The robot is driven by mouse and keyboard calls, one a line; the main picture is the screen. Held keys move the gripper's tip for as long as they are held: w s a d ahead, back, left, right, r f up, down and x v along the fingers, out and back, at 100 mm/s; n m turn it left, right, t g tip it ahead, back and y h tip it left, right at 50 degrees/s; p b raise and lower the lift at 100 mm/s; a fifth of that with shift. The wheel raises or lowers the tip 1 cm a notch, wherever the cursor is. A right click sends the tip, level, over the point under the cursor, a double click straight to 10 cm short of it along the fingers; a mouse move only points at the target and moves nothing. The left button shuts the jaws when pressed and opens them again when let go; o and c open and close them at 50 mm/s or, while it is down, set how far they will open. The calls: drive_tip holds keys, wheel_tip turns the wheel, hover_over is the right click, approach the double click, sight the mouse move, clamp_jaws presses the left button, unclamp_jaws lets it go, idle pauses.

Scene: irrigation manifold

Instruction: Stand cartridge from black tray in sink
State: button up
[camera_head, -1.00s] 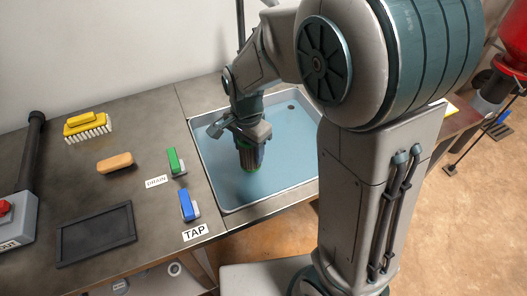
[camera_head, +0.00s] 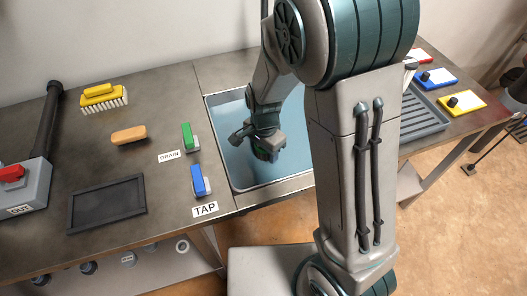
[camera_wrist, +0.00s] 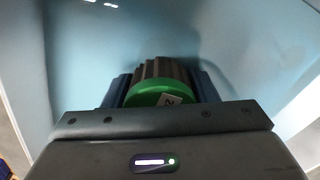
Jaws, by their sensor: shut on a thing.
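My gripper (camera_head: 266,155) is down inside the sink (camera_head: 236,182), pointing downward. It is shut on the cartridge, which has a green end cap and a dark ribbed body. In the wrist view the cartridge (camera_wrist: 162,92) sits between the two fingers, with part of a white label on its cap. In the head view most of the cartridge is hidden by my gripper. I cannot tell whether its lower end touches the sink floor. The black tray (camera_head: 106,204) lies empty on the counter at the left.
A green DRAIN lever (camera_head: 188,136) and a blue TAP lever (camera_head: 199,180) stand left of the sink. A yellow brush (camera_head: 103,97), an orange block (camera_head: 129,135) and a grey box with a red switch (camera_head: 22,186) are further left. A ribbed grey rack (camera_head: 425,113) is right of the sink.

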drive_tip(key=shift+f, duration=0.2)
drive_tip(key=o, duration=1)
drive_tip(key=shift+o, duration=0.2)
wheel_tip(320, 180, up, 12)
drive_tip(key=shift+r+p, duration=0.2)
drive_tip(key=shift+p, duration=0.85)
drive_tip(key=s+d+r+n+t, duration=0.2)
drive_tip(key=s+d+r+n, duration=0.4)
drive_tip(key=s+d+n, duration=0.3)
drive_tip(key=s+d, duration=0.2)
drive_tip(key=s, duration=0.1)
drive_tip(key=shift+d+r+n, duration=0.25)
drive_tip(key=shift+r+n, duration=0.1)
drive_tip(key=shift+n, duration=0.05)
